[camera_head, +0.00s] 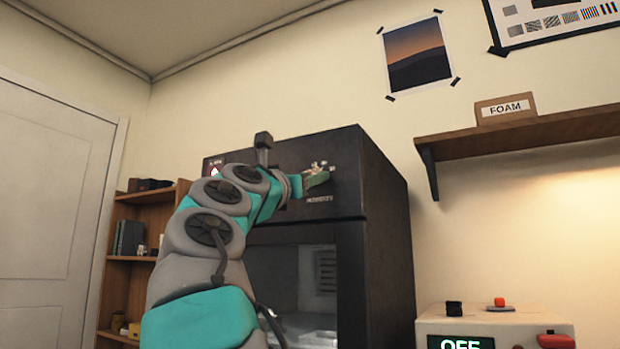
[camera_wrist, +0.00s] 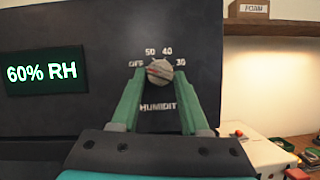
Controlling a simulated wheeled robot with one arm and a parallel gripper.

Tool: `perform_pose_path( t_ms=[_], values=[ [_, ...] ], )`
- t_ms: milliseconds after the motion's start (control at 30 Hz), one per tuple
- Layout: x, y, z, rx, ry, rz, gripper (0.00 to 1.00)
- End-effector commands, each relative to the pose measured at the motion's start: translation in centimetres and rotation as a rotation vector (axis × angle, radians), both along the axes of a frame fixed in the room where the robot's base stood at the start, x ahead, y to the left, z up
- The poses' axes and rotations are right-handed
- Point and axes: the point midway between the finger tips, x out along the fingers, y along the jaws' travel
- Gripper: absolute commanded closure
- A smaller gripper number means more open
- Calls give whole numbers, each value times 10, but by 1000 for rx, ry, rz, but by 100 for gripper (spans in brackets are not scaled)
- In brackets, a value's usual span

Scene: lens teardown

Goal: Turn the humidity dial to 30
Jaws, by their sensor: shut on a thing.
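The humidity dial (camera_wrist: 160,71) is a small round grey knob on the dark front panel of the cabinet (camera_head: 285,155). The marks OFF, 50, 40 and 30 run over it from left to right, with HUMIDITY lettered below. I cannot tell for sure which mark it points at. My gripper (camera_wrist: 161,76) has its green fingers on either side of the knob, shut on it. In the head view my gripper (camera_head: 318,177) reaches the panel's upper right and mostly hides the dial. A display (camera_wrist: 42,74) left of the dial reads 60% RH.
A wooden shelf (camera_head: 530,132) with a FOAM box (camera_head: 505,108) is on the wall at the right. A pale device (camera_head: 480,325) with an OFF display stands below it. A bookshelf (camera_head: 130,270) stands behind my arm at the left.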

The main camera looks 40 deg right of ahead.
Motion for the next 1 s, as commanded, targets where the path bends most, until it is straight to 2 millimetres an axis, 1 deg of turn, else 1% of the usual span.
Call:
perform_pose_path(
  t_ms=[33, 67, 333, 533, 1000],
  values=[
    [0, 0, 0, 0, 0, 0, 97],
    [0, 0, 0, 0, 0, 0, 100],
    [0, 0, 1, 2, -5, -1, 100],
    [0, 1, 4, 21, -50, -3, 100],
    [5, 2, 2, 129, -316, 2, 100]
  ],
)
